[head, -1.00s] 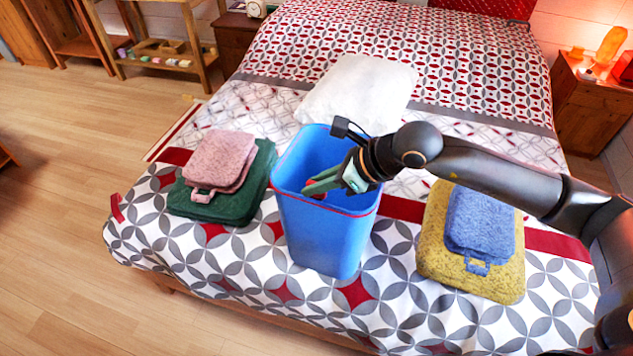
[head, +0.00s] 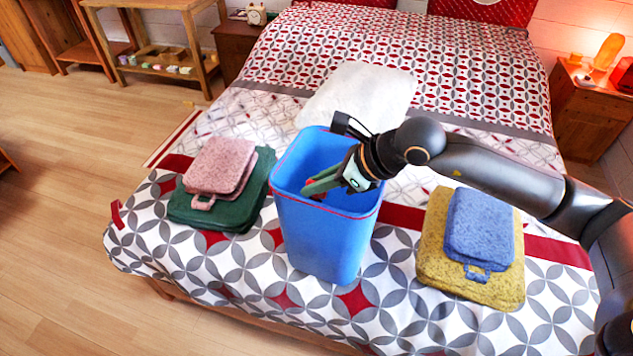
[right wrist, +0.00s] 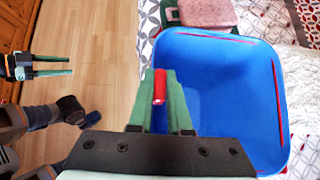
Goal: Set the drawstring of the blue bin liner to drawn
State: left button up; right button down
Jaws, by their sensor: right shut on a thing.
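The blue bin (head: 325,235), which shows as the blue bin liner, stands upright on the bed with its mouth open. A thin red drawstring line runs along parts of its rim. My right gripper (head: 318,187) reaches in from the right over the rim, fingers inside the mouth. In the right wrist view, its green fingers (right wrist: 160,88) are shut on a small red piece (right wrist: 160,86), likely the drawstring's pull. Where the red piece joins the liner is hidden. My left gripper (right wrist: 52,66) shows at the left of the right wrist view, empty, fingers apart, away from the bin.
Left of the bin, a pink folded towel (head: 221,166) lies on a green one (head: 240,214). To the right, a blue towel (head: 479,228) lies on a yellow one (head: 435,262). A white pillow (head: 365,92) lies behind. Wooden floor (head: 80,220) is clear at left.

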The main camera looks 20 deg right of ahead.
jog(key=shift+r, duration=0.1)
notch_tip(320, 180, up, 4)
jog(key=shift+f+p, duration=0.1)
jog(key=shift+p, duration=0.3)
jog(key=c, duration=0.8)
grip_release()
jog(key=shift+c, duration=0.2)
jog(key=b+v, duration=0.1)
jog(key=v, duration=1.1)
jog(key=shift+b, duration=0.4)
jog(key=shift+s+d, duration=0.1)
jog(key=shift+d, duration=0.1)
